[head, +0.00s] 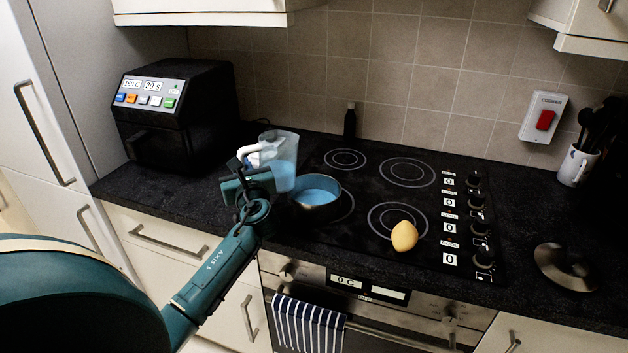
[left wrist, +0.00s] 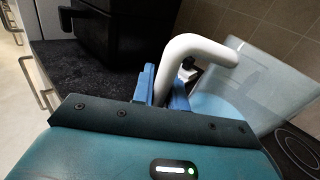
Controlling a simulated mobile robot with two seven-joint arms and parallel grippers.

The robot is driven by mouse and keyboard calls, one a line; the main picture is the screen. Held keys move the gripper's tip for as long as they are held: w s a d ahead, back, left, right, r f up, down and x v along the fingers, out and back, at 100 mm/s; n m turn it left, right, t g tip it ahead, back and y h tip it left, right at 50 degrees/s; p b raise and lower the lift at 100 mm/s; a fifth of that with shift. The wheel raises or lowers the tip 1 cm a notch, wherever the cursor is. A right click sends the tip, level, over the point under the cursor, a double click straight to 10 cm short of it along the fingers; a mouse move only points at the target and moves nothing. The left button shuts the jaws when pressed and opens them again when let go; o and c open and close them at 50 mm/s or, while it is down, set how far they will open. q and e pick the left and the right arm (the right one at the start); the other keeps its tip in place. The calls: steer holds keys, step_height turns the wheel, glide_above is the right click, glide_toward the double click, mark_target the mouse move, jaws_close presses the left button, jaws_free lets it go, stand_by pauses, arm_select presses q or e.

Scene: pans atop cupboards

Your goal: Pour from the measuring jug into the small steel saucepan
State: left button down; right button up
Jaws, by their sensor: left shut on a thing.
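The clear measuring jug (head: 284,172) has a white handle and blue liquid in its lower part. In the head view it is close to upright, just behind and left of the saucepan; I cannot tell whether its base touches the counter. My left gripper (head: 252,168) is shut on the jug's handle. In the left wrist view the blue fingers (left wrist: 167,88) are at the white handle, with the jug (left wrist: 262,85) to the right. The small steel saucepan (head: 318,208) stands at the hob's left side and holds blue liquid. Its handle is not visible. My right gripper is not in view.
A black air fryer (head: 176,108) stands at the back left. A dark bottle (head: 350,121) stands behind the hob (head: 380,215). A yellowish, potato-like object (head: 404,236) lies on the front right ring. A round lid (head: 566,266) and a utensil mug (head: 577,165) are at the right.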

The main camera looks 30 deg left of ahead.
mark_target(243, 159)
arm_select(q)
steer(key=shift+r+n, duration=0.4)
steer(key=shift+r, duration=1.35)
steer(key=shift+w, duration=0.1)
steer(key=s+d+f+m+t+h, duration=0.2)
steer(key=d+f+m+t+h, duration=0.1)
steer(key=d, duration=0.5)
steer(key=s+d+f+m+t+h, duration=0.1)
steer(key=d+f+m+t+h, duration=0.2)
steer(key=d, duration=0.5)
steer(key=s+d+m+h, duration=0.2)
steer(key=s+d+h, duration=0.2)
steer(key=d, duration=0.4)
steer(key=s+d+m+t+h, duration=0.1)
steer(key=s+d+h, duration=0.3)
steer(key=d, duration=0.5)
steer(key=shift+s+m+h, duration=0.4)
steer(key=shift+s+m, duration=0.5)
steer(key=shift+s, duration=0.15)
steer(key=shift+a, duration=0.15)
